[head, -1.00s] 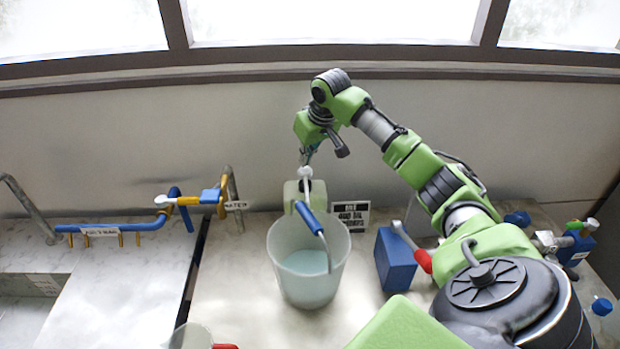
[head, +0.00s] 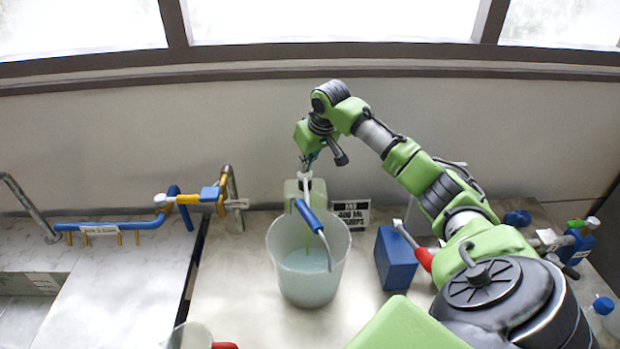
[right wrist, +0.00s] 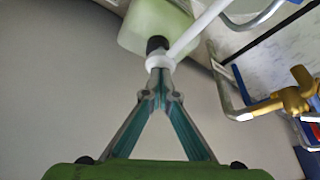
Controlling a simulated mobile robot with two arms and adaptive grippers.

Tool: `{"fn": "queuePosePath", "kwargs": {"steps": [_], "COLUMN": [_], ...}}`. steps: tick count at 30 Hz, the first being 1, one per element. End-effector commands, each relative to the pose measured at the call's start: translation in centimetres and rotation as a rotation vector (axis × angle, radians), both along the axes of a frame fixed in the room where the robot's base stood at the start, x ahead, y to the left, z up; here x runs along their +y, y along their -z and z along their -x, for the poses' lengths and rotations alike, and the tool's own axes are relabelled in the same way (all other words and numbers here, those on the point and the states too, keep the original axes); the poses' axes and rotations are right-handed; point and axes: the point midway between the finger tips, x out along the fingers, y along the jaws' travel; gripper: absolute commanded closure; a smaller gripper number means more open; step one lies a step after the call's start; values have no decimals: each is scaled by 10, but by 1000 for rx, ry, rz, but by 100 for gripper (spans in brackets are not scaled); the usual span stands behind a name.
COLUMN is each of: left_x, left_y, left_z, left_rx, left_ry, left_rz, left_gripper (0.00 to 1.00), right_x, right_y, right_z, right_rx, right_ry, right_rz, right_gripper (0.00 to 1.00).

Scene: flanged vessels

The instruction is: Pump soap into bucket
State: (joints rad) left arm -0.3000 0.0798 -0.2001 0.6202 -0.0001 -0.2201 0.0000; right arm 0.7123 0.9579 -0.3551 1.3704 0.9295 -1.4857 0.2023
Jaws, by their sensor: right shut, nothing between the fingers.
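The pale green soap bottle (head: 291,190) stands behind the bucket, its white pump head (head: 305,176) on top and its long spout reaching forward over the bucket. The translucent bucket (head: 283,242) holds pale bluish liquid, and its blue-gripped handle (head: 309,216) leans across the opening. A thin yellow-green stream (head: 307,241) shows inside the bucket below the spout. My right gripper (head: 306,166) is shut and empty, pointing down with its fingertips on the pump head. In the right wrist view, the closed fingertips (right wrist: 160,75) meet the white pump collar (right wrist: 160,61). My left gripper is not in view.
A small sign (head: 352,213) stands right of the bottle. A blue block-like container (head: 394,260) is right of the bucket. A blue pipe with a yellow valve (head: 189,199) is at left. A jug with a red handle (head: 190,337) is at the front edge.

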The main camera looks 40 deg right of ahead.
Motion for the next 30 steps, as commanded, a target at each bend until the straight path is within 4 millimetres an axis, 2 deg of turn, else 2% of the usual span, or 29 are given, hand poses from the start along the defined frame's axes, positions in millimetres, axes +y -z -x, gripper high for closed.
{"fn": "queuePosePath", "kwargs": {"steps": [6,14,30], "left_x": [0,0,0], "left_y": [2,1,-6], "left_z": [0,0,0], "left_rx": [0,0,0], "left_ry": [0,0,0], "left_rz": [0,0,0], "left_gripper": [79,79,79], "right_x": [1,1,0], "right_y": [10,10,-19], "right_z": [1,1,0], "right_rx": [4,5,3], "right_ry": [0,-1,-1], "right_rz": [-1,0,0], "right_gripper": [100,100,100]}}
